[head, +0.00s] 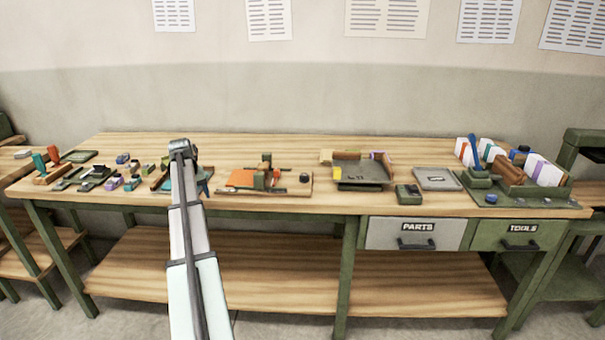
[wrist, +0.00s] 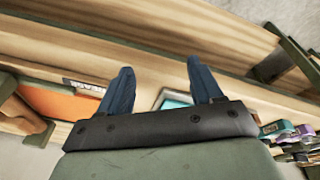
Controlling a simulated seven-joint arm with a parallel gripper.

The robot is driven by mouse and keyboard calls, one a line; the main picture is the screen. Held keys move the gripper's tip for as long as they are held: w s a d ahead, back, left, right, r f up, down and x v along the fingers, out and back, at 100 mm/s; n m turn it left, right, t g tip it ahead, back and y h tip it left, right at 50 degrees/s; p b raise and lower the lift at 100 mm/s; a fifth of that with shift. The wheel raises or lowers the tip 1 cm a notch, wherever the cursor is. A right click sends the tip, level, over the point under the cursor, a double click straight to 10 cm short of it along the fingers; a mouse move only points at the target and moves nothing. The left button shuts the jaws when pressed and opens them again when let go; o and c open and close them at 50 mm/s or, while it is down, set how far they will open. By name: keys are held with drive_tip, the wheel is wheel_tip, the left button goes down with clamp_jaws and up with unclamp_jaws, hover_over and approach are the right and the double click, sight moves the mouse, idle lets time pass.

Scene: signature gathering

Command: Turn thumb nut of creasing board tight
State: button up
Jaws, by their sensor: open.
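A wooden board with an orange sheet (head: 243,178) lies on the bench left of centre; it looks like the creasing board, though I cannot be sure. A green upright part (head: 260,181) stands on it, and a small dark round knob (head: 304,177), perhaps the thumb nut, sits at its right end. My gripper (wrist: 160,68) is open and empty, its two dark blue fingers apart. The orange sheet (wrist: 62,104) also shows left of the fingers in the wrist view.
A teal sheet (wrist: 176,99) shows between my fingers. Several small blocks and stamps crowd the bench's left part. To the right are a grey tray (head: 360,173), a small green box (head: 408,194) and a green organiser (head: 530,194). The bench's front strip (head: 330,205) is clear.

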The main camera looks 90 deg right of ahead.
drive_tip(key=s+d+r+m, duration=0.1)
drive_tip(key=s+d+r, duration=0.2)
drive_tip(key=s, duration=0.2)
drive_tip(key=s+d+r+m+h, duration=0.1)
drive_tip(key=s+d+r, duration=0.15)
drive_tip(key=s, duration=0.35)
drive_tip(key=s+d+r+m, duration=0.1)
drive_tip(key=s+d+r, duration=0.1)
drive_tip(key=s+r, duration=0.25)
drive_tip(key=m+h, duration=0.1)
drive_tip(key=m, duration=0.4)
approach(304, 175)
drive_tip(key=shift+g, duration=0.4)
drive_tip(key=x, duration=0.8)
drive_tip(key=shift+w, duration=0.35)
drive_tip(key=shift+c, duration=0.4)
drive_tip(key=c, duration=1)
